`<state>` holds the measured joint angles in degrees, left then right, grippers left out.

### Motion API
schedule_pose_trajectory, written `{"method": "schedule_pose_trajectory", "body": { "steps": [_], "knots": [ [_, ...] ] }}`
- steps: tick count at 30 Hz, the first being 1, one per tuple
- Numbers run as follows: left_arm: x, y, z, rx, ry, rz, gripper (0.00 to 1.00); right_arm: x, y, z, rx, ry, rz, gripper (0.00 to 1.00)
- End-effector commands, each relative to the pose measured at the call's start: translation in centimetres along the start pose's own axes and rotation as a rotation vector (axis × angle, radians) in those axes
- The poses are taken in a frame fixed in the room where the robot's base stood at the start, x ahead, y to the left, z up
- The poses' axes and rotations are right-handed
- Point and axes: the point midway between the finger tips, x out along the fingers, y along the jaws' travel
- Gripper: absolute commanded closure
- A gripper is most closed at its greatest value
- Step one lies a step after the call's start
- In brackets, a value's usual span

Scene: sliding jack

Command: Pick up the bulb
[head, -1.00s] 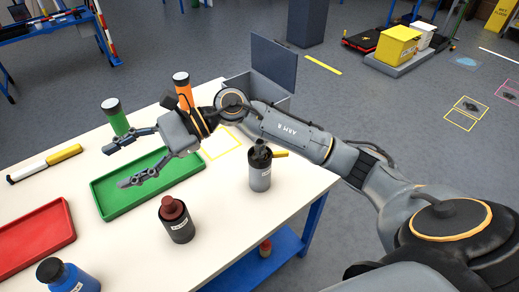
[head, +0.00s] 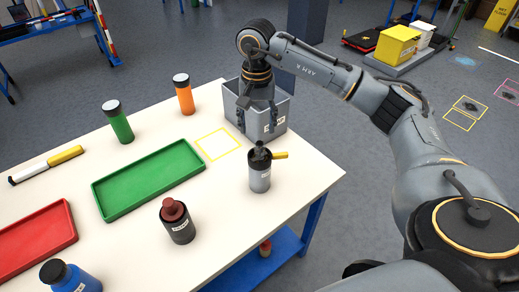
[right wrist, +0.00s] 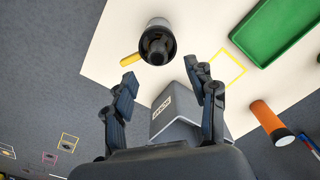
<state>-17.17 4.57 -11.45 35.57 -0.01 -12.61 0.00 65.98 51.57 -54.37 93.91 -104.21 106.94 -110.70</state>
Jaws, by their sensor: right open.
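I cannot tell which object, if any, is the bulb. In the head view my right gripper (head: 258,118) points down at the grey labelled box (head: 281,106) at the table's far right corner. Its fingers overlap the box in the picture and hide part of it. In the right wrist view the right gripper (right wrist: 162,78) has its fingers spread wide, with nothing held between them. Part of the box (right wrist: 172,108) shows between and beyond them. My left gripper is not in view.
A dark grey cup (head: 260,180) holding tools stands near the box. A red-capped dark canister (head: 177,222), a green tray (head: 107,207), a red tray (head: 70,225), and green (head: 120,124), orange (head: 185,95) and blue bottles (head: 75,284) stand about. The yellow-outlined square is empty.

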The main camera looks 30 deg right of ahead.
Motion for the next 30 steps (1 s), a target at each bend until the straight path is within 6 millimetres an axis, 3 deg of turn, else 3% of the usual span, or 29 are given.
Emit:
{"method": "schedule_pose_trajectory", "body": {
  "steps": [3,11,19,28,30],
  "knots": [
    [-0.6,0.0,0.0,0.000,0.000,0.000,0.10,1.8,0.1,0.1,0.001,-0.003,0.002,0.43],
    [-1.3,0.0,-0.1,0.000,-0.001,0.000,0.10,3.7,0.2,-0.1,0.001,-0.004,0.001,0.43],
    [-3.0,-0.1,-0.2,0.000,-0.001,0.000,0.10,7.5,0.6,-0.5,0.000,-0.003,-0.001,0.43],
    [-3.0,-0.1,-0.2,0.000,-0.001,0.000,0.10,8.2,0.6,-0.5,0.000,0.000,-0.002,0.43],
    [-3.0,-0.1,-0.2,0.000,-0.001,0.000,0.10,8.2,0.6,-0.5,0.000,0.000,-0.002,0.55]
  ]
}}
